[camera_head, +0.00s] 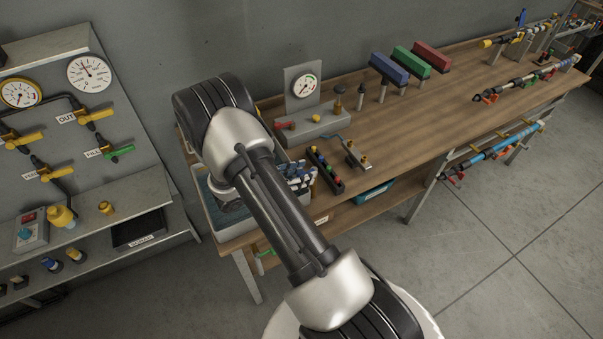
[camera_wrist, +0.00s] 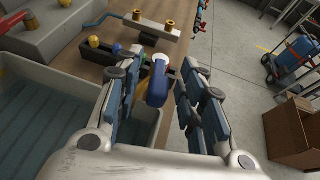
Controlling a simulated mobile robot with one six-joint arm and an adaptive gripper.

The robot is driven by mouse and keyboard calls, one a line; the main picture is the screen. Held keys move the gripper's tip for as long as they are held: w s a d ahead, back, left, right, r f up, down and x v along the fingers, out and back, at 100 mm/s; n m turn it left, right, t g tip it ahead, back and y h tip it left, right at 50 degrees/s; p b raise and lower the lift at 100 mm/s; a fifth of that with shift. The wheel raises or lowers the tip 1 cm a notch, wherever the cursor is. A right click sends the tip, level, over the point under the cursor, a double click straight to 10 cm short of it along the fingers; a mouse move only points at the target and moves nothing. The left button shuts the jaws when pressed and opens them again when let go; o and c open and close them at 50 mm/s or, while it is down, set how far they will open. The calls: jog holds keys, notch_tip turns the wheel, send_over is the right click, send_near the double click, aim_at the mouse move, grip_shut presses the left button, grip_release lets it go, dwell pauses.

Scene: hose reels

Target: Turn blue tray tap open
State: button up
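A rounded blue part (camera_wrist: 157,88), which looks like a tap handle, shows between my fingers in the wrist view, with a yellow piece beside it. Its body and mounting are mostly hidden. My gripper (camera_wrist: 160,72) is open, with one finger on each side of the blue part; I cannot tell whether either finger touches it. In the head view my gripper (camera_head: 300,175) is partly hidden behind my arm, over the near end of the bench. A grey tray (camera_wrist: 72,91) with a bluish inside lies at left in the wrist view.
A black strip with several coloured knobs (camera_head: 326,172) lies beside my gripper. A grey gauge stand (camera_head: 311,127) with a red lever is behind it. Blue, green and red blocks (camera_head: 412,63) stand farther along the wooden bench. A cardboard box (camera_wrist: 297,134) is on the floor.

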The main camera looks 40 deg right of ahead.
grip_shut()
jog(key=shift+s+t, duration=0.15)
jog(key=shift+t, duration=0.15)
jog(key=shift+s+d+n+t+y+b, duration=0.2)
jog(key=shift+s+n+t+y+b, duration=0.35)
jog(key=shift+n+t+b, duration=0.75)
jog(key=shift+s+d+n+t+y+b, duration=0.15)
jog(key=shift+s+n+t+y+b, duration=0.55)
jog(key=shift+n+t, duration=0.9)
jog(key=shift+s+d+n+t+y+b, duration=0.25)
jog(key=shift+s+n+t+b, duration=0.2)
jog(key=shift+n+t+b, duration=0.9)
jog(key=shift+n+t, duration=0.25)
jog(key=shift+t, duration=0.2)
jog(key=shift+o, duration=0.3)
grip_release()
